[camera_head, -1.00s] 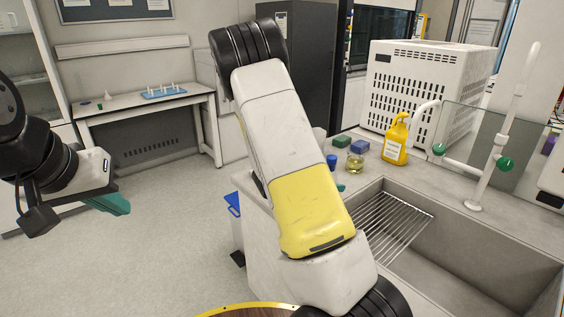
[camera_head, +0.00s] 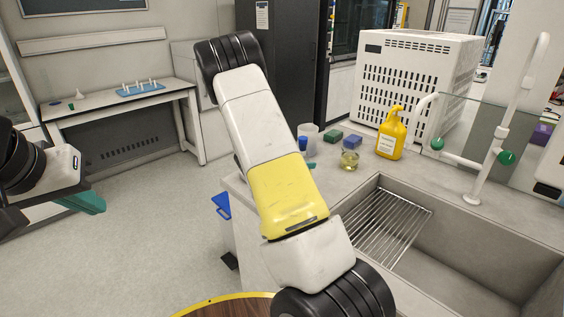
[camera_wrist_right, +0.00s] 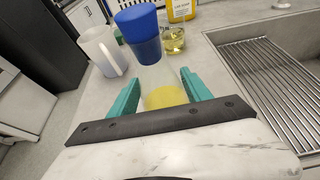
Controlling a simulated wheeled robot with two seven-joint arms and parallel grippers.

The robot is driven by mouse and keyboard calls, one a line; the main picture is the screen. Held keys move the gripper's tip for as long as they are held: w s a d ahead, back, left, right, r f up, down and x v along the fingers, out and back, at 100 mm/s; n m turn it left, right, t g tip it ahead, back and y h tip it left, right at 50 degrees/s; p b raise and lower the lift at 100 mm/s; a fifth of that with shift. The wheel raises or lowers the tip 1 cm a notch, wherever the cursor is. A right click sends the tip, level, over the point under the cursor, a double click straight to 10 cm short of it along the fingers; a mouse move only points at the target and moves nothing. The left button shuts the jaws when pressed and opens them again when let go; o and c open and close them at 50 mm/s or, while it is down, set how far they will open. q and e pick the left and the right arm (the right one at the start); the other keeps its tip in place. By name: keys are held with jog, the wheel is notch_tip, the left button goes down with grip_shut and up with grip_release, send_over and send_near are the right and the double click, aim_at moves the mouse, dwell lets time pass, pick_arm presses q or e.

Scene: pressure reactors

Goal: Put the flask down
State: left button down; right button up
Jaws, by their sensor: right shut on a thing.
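The flask (camera_wrist_right: 163,85) is clear glass with a blue cap (camera_wrist_right: 141,32) and yellow liquid in its bottom. In the right wrist view it stands between the teal fingers of my right gripper (camera_wrist_right: 165,95), which is shut on it. The flask is over the grey counter near its edge; I cannot tell whether its base touches. In the head view my right arm hides most of it, and only the blue cap (camera_head: 302,143) and a teal fingertip show. My left gripper (camera_head: 80,203) hangs at the far left, away from the counter; its opening is unclear.
A white jug (camera_wrist_right: 100,50) stands left of the flask. A small beaker of yellow liquid (camera_head: 349,160), a yellow bottle (camera_head: 391,135), and green (camera_head: 332,137) and blue (camera_head: 352,142) boxes stand behind. The sink with its wire rack (camera_head: 388,225) is at right.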

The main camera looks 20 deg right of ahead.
jog(key=shift+w+d+f, duration=0.1)
jog(key=shift+w+d, duration=0.1)
jog(key=shift+w, duration=0.35)
jog(key=shift+w+d, duration=0.15)
jog(key=shift+w, duration=0.35)
jog(key=shift+w+f, duration=0.15)
jog(key=shift+f, duration=1.6)
jog(key=shift+f, duration=0.1)
jog(key=o, duration=1.6)
